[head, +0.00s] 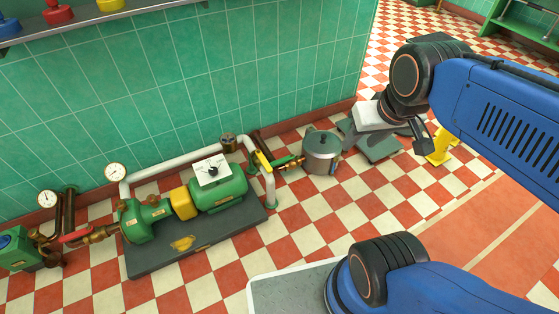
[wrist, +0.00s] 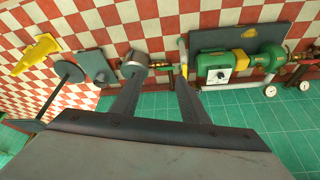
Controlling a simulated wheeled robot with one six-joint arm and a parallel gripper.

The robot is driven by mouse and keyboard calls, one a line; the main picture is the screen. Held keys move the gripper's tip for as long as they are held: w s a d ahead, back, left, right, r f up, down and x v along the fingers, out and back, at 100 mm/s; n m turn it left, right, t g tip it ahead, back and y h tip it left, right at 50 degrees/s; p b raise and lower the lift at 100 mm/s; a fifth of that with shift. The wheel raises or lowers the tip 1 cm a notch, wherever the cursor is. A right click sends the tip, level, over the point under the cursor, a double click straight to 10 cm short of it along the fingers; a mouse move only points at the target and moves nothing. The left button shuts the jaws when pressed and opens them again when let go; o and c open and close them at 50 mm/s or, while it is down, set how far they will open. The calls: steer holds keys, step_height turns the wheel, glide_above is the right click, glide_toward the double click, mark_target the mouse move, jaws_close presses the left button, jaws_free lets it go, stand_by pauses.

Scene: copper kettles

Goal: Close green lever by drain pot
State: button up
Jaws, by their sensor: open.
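The drain pot (head: 321,153), a grey metal pot with a lid, stands on the checkered floor right of the pump. A small valve with a green part (head: 292,162) sits on the brass pipe end beside the pot; its exact lever position is too small to tell. A yellow lever (head: 263,160) is just left of it. My gripper (head: 422,136) is up and to the right of the pot, apart from it. In the wrist view my open, empty gripper (wrist: 158,66) has its fingers toward the pot (wrist: 134,62) and the valve (wrist: 162,69), which show beyond and between the tips.
A green pump (head: 218,190) on a dark base (head: 200,243) stands left of the pot, with a white pipe (head: 270,188) at its right end. A red lever (head: 75,235) is far left. A yellow object (head: 440,148) and grey slabs (head: 375,148) lie right. The green tiled wall (head: 250,60) is behind.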

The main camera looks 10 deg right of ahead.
steer(key=w+a+f+m+g, duration=0.15)
steer(key=w+m, duration=0.25)
steer(key=w, duration=1.3)
steer(key=m+g, duration=0.3)
steer(key=m, duration=0.8)
glide_above(277, 162)
step_height(277, 162, down, 40)
step_height(277, 162, down, 18)
steer(key=shift+d+f, duration=0.1)
steer(key=shift+d, duration=0.05)
steer(key=shift+c, duration=0.6)
jaws_close()
